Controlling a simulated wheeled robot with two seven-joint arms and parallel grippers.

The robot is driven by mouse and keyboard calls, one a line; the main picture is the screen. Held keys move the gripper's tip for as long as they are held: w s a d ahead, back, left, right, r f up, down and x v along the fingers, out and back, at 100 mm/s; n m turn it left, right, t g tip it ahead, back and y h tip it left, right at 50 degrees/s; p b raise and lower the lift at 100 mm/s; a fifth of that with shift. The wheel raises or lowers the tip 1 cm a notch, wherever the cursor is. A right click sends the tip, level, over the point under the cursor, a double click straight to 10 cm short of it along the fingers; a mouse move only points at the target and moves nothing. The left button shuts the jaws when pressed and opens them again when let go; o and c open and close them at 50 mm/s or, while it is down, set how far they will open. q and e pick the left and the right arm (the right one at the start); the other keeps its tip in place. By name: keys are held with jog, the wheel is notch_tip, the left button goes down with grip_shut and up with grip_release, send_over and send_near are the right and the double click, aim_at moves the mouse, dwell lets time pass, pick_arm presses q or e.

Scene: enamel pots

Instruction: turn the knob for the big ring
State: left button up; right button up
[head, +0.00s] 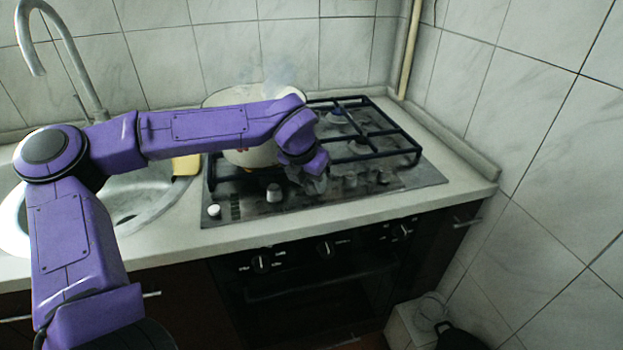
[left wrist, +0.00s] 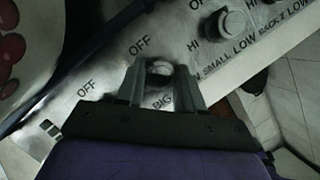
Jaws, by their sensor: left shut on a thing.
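The knob marked BIG (left wrist: 160,68) is on the hob's front control strip, with OFF printed above it. My left gripper (left wrist: 160,85) is shut on this knob, one finger on each side. In the head view my left gripper (head: 315,184) reaches down onto the front of the hob (head: 415,178), and its wrist and fingers hide the gripped knob. The big ring itself cannot be made out for sure. My right gripper is not in view.
A pale pot (head: 250,156) with red spots stands on the hob's left side, partly behind my arm; faint steam rises there. Other knobs (head: 273,192) line the strip. A second knob (left wrist: 232,25) is close to my fingers. The sink (head: 150,200) is left.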

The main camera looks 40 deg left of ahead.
pick_arm(q)
jog(key=o, duration=1)
jog(key=v, duration=1)
jog(key=shift+r, duration=0.25)
